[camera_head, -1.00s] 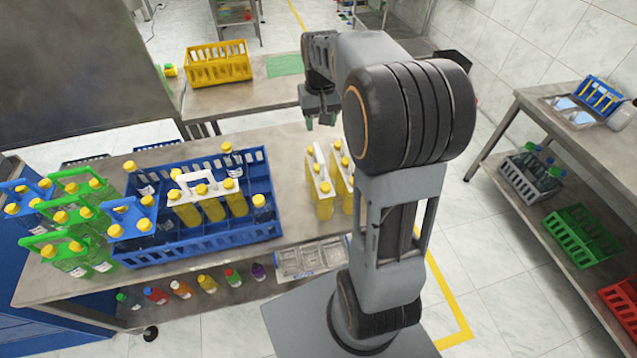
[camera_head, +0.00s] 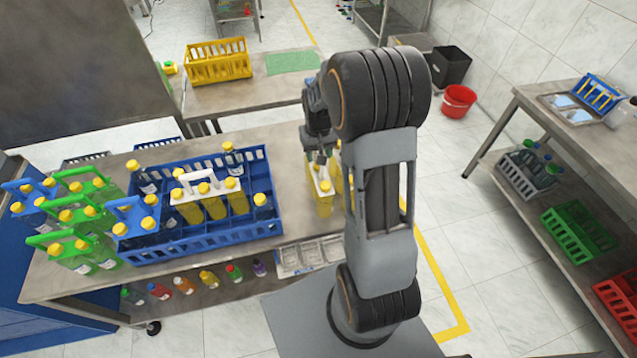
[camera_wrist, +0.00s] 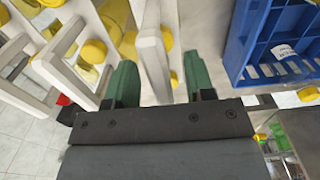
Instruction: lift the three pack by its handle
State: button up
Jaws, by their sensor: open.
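A pack of yellow-capped yellow bottles with a white handle (camera_head: 325,207) stands on the near table right of the blue crate, partly hidden by my arm. My gripper (camera_head: 320,157) is just above it, pointing down. In the wrist view my gripper (camera_wrist: 160,68) is open, with green fingers apart and a white handle (camera_wrist: 152,50) showing between them; I cannot tell whether they touch it. A second white handle (camera_wrist: 62,62) lies left of the fingers. A similar three pack (camera_head: 200,205) sits in the blue crate.
The blue crate (camera_head: 195,243) stands close left of the pack and shows at right in the wrist view (camera_wrist: 240,42). Green packs (camera_head: 75,255) stand at the table's left end. A yellow crate (camera_head: 218,68) is on the back table. Shelves (camera_head: 570,155) stand at right.

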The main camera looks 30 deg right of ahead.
jog(key=shift+f, duration=0.35)
grip_shut()
jog(key=shift+r, duration=0.1)
dwell(0.5)
